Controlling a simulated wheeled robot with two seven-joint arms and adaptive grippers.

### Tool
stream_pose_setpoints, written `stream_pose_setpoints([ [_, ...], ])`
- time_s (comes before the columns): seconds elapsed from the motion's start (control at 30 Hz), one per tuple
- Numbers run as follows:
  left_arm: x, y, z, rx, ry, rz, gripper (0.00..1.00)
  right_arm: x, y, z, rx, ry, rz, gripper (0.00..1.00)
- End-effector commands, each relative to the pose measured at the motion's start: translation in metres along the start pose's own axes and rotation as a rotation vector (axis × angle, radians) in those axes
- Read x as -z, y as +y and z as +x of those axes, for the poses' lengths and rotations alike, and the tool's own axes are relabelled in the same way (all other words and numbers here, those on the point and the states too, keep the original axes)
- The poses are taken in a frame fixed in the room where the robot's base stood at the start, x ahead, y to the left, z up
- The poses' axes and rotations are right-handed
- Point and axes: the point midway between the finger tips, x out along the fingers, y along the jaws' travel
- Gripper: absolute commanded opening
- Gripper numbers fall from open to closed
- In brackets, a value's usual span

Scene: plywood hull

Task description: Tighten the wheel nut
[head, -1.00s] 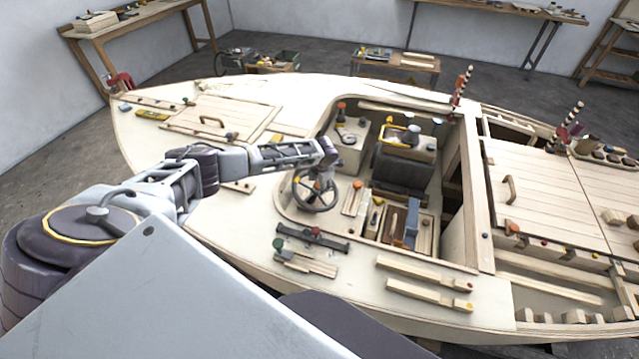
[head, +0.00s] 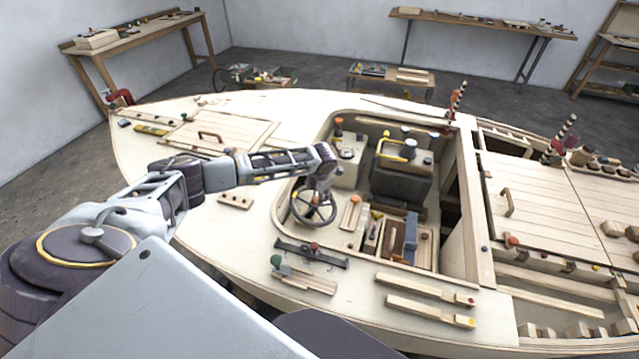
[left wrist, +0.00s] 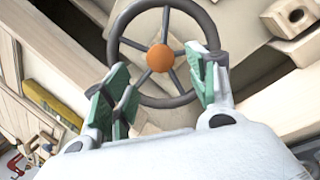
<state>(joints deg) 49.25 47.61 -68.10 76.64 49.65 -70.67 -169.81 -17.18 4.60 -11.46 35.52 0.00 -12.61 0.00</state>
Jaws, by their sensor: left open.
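The steering wheel (head: 299,212) is dark, with several spokes, and stands in the left part of the boat's cockpit. The wheel nut (left wrist: 160,58) is a round orange piece at its hub, clear in the left wrist view. In the head view my left gripper (head: 322,184) hangs just above the wheel and partly covers it. In the left wrist view my left gripper (left wrist: 160,80) has its green-padded fingers spread wide, with the nut showing beyond the gap between them. Nothing is held, and I see no contact with the nut. My right gripper is not in view.
The cockpit holds a seat (head: 400,182), small consoles and a tool box (head: 392,245). A dark bar with a red knob (head: 312,254) and wooden strips (head: 425,290) lie on the near deck. Open deck surrounds the wheel's left side.

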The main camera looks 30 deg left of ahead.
Motion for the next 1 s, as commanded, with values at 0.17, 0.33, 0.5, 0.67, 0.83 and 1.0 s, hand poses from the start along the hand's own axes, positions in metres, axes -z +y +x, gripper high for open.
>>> stream_pose_setpoints([
  [0.17, -0.001, 0.001, -0.022, 0.0, -0.003, 0.0, 0.58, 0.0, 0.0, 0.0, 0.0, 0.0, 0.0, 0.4],
  [0.33, -0.001, 0.001, -0.043, -0.001, -0.003, 0.0, 0.58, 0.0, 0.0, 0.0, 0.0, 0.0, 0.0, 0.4],
  [0.5, -0.002, 0.0, -0.06, 0.0, -0.004, 0.001, 0.58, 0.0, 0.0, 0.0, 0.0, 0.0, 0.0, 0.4],
  [0.67, -0.002, 0.0, -0.068, 0.0, -0.004, -0.001, 0.58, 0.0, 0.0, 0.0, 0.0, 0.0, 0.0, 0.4],
  [0.83, -0.001, 0.0, -0.069, 0.0, -0.003, -0.001, 0.58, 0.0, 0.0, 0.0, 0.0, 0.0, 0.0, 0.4],
  [1.0, -0.001, 0.0, -0.069, 0.0, -0.003, -0.001, 0.58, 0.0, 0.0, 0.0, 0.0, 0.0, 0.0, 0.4],
])
